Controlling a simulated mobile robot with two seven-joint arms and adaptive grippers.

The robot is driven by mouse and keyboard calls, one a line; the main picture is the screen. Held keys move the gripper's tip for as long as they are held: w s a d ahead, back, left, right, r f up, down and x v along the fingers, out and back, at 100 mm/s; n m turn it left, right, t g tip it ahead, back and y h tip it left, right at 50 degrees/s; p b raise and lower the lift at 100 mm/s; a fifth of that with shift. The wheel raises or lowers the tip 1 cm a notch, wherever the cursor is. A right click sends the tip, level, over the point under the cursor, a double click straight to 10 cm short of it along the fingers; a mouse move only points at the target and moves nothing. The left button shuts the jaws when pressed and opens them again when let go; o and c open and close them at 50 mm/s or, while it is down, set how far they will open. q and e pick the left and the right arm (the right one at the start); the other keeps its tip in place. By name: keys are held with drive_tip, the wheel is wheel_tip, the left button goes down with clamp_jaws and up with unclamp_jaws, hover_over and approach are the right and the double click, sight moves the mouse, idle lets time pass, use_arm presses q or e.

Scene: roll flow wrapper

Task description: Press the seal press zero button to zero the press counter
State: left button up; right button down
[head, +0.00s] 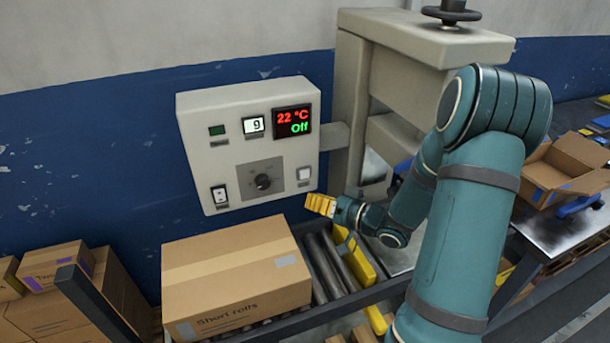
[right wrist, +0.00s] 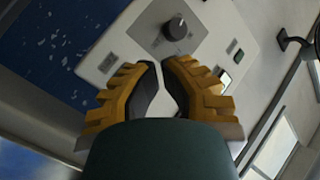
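A light grey control box (head: 240,155) is beside the seal press. It has a counter window (head: 253,125) reading 9 and a red and green display (head: 292,121) reading 22 °C and Off. A pale square button (head: 304,174) sits right of the black knob (head: 262,181); its label is too small to read. My right gripper (head: 318,205), with yellow fingers, is just below and right of that button, apparently not touching it. In the right wrist view its fingers (right wrist: 160,70) are nearly together and empty, partly covering the panel below the knob (right wrist: 175,28). My left gripper is out of view.
A rocker switch (head: 219,195) and a dark green indicator (head: 217,130) are on the box's left side. A Short rolls carton (head: 235,270) stands on rollers below. The grey press frame (head: 352,95) rises at right. An open carton (head: 560,170) is farther right.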

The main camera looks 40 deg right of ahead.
drive_tip(key=w+d, duration=0.2)
drive_tip(key=w, duration=0.4)
drive_tip(key=shift+w, duration=0.3)
idle(1.3)
drive_tip(key=shift+w+d, duration=0.2)
drive_tip(key=shift+w, duration=0.2)
drive_tip(key=shift+w+d, duration=0.1)
drive_tip(key=shift+w, duration=0.3)
idle(0.7)
drive_tip(key=shift+s+a+p, duration=0.25)
drive_tip(key=shift+s+p, duration=0.1)
drive_tip(key=shift+s, duration=0.45)
drive_tip(key=shift+s+a, duration=0.25)
drive_tip(key=shift+s, duration=0.55)
drive_tip(key=shift+s+a, duration=0.25)
drive_tip(key=shift+s, duration=0.55)
drive_tip(key=shift+s+a, duration=0.25)
drive_tip(key=shift+s, duration=0.55)
